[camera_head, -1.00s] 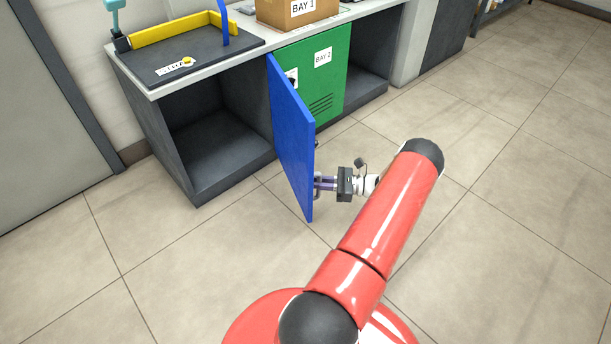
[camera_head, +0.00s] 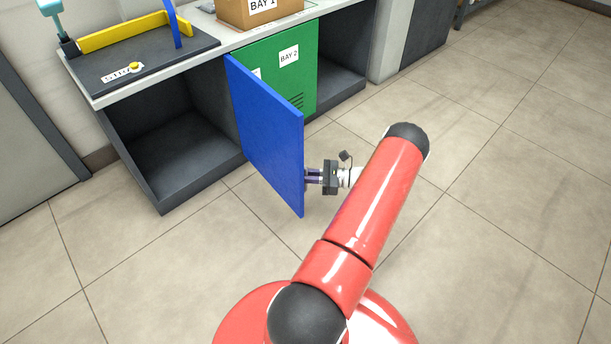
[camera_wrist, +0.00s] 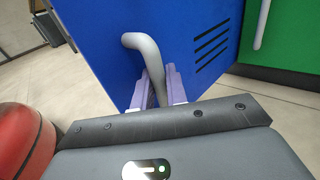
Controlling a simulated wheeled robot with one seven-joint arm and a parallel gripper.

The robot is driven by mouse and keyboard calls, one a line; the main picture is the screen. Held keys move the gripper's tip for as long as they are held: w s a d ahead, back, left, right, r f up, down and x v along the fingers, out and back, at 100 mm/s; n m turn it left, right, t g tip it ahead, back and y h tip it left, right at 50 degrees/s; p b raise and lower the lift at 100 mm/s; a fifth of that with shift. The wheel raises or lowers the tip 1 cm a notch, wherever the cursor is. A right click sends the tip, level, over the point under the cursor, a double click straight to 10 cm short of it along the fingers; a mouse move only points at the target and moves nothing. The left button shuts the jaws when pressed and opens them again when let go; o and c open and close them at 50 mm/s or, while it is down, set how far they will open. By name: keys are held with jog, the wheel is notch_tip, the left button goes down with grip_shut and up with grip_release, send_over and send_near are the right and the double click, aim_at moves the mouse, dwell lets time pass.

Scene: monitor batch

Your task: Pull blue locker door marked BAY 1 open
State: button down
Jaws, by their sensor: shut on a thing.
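The blue locker door (camera_head: 266,133) stands swung well out from the cabinet, and the dark bay (camera_head: 172,145) to its left is open and looks empty. In the head view I see the door's inner face, and its BAY 1 marking is hidden. My gripper (camera_head: 311,177) is at the door's outer face near its free edge. In the wrist view my gripper (camera_wrist: 158,88) is shut on the grey bar handle (camera_wrist: 150,58) of the blue door (camera_wrist: 180,40). The fingers sit on both sides of the handle.
A green door (camera_head: 283,72) marked BAY 2 is closed beside the blue one. A cardboard box (camera_head: 250,12) marked BAY 1 and a dark board (camera_head: 140,58) with a yellow bar sit on the counter. The tiled floor around is clear.

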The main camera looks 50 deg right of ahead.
jog(key=shift+w, duration=0.1)
jog(key=c, duration=1.6)
grip_release()
jog(key=shift+c, duration=0.2)
jog(key=v, duration=0.7)
jog(key=shift+s+d, duration=0.2)
jog(key=shift+s, duration=0.1)
